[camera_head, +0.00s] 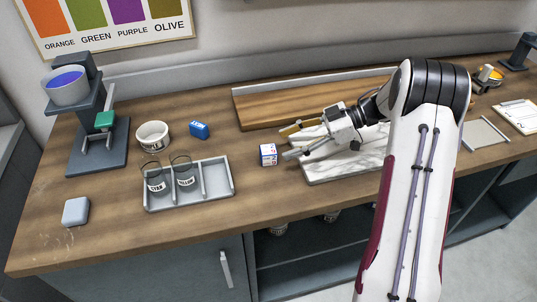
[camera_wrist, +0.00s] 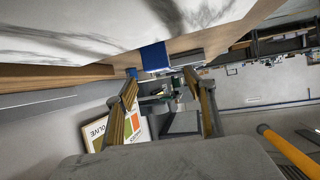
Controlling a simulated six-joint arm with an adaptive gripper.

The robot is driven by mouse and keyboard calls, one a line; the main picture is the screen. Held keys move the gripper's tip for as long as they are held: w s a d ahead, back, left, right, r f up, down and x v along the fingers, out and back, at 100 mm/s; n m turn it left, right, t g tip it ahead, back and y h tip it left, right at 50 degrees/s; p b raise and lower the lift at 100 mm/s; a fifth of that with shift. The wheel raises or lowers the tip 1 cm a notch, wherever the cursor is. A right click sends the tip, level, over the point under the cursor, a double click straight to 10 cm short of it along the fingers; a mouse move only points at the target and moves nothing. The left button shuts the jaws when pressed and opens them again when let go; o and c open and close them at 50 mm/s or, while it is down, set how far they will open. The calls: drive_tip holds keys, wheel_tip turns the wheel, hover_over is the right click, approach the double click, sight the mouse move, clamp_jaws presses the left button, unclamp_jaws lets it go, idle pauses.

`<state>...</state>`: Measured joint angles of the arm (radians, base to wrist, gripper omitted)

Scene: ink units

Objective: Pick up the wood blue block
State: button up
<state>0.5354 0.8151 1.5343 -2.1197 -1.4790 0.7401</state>
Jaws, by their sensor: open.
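A small blue block (camera_head: 199,130) with pale marking lies on the wooden counter, right of the white bowl. My gripper (camera_head: 287,143) is open and empty, low over the left end of the marble slab, pointing left. It is well to the right of the blue block. A small white box (camera_head: 268,154) with blue and red print stands just left of my fingertips, apart from them. In the wrist view my open fingers (camera_wrist: 160,74) frame a blue face (camera_wrist: 155,56) beyond them; I cannot tell whether it is the block or the box.
The marble slab (camera_head: 341,167) lies under my gripper, with a long wooden board (camera_head: 262,107) behind. A grey divided tray (camera_head: 216,181) with two glass cups stands front left. The white bowl (camera_head: 153,136) and a dark stand (camera_head: 98,150) are farther left. Counter around the blue block is clear.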

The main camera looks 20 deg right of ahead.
sight(272, 149)
drive_tip(key=shift+a+f, duration=0.1)
drive_tip(key=shift+a, duration=0.05)
drive_tip(key=shift+x, duration=2.55)
drive_tip(key=shift+w+f, duration=0.15)
drive_tip(key=c, duration=1.3)
